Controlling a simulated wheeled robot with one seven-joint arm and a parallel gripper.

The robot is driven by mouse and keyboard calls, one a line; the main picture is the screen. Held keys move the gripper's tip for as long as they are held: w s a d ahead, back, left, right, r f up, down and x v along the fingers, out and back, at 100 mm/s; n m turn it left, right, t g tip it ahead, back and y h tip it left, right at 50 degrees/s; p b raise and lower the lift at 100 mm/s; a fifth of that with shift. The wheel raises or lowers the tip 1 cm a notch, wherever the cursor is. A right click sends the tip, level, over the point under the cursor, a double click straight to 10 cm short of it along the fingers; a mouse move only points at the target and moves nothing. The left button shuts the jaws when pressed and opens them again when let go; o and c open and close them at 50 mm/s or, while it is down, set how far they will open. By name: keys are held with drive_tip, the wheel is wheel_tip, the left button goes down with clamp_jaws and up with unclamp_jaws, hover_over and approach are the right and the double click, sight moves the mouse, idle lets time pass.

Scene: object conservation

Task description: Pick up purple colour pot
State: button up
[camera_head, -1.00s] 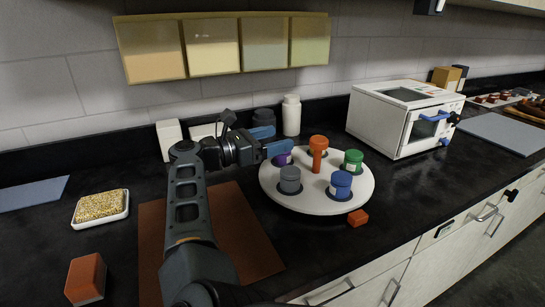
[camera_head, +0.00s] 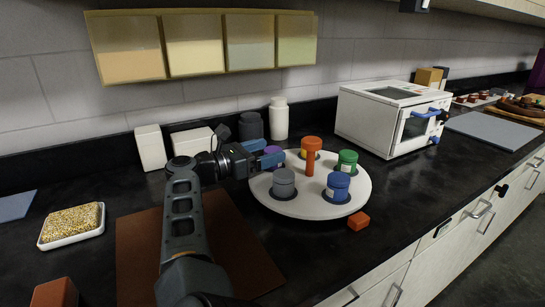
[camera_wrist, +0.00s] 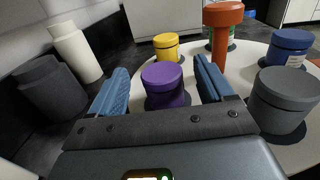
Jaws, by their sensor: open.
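The purple pot (camera_wrist: 166,86) stands upright on the round white turntable (camera_head: 300,206), in a dark recess near its left edge. In the wrist view it sits between the two blue fingers of my gripper (camera_wrist: 160,90), with a visible gap to the right finger; the left finger is close beside it. My gripper (camera_head: 270,158) is open and holds nothing. In the head view the purple pot (camera_head: 272,150) is mostly hidden by my gripper, with only its top showing.
On the turntable stand a grey pot (camera_head: 284,183), a blue pot (camera_head: 338,186), a green pot (camera_head: 347,161), a yellow pot (camera_wrist: 166,46) and an orange central post (camera_head: 310,158). A white bottle (camera_head: 279,119) and dark jar (camera_head: 251,127) stand behind. A white oven (camera_head: 380,125) is right.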

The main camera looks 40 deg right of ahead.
sight(279, 147)
drive_tip(key=p+x, duration=0.1)
drive_tip(key=x, duration=0.3)
drive_tip(key=shift+d+f, duration=0.1)
drive_tip(key=shift+d, duration=0.05)
drive_tip(key=c, duration=1.1)
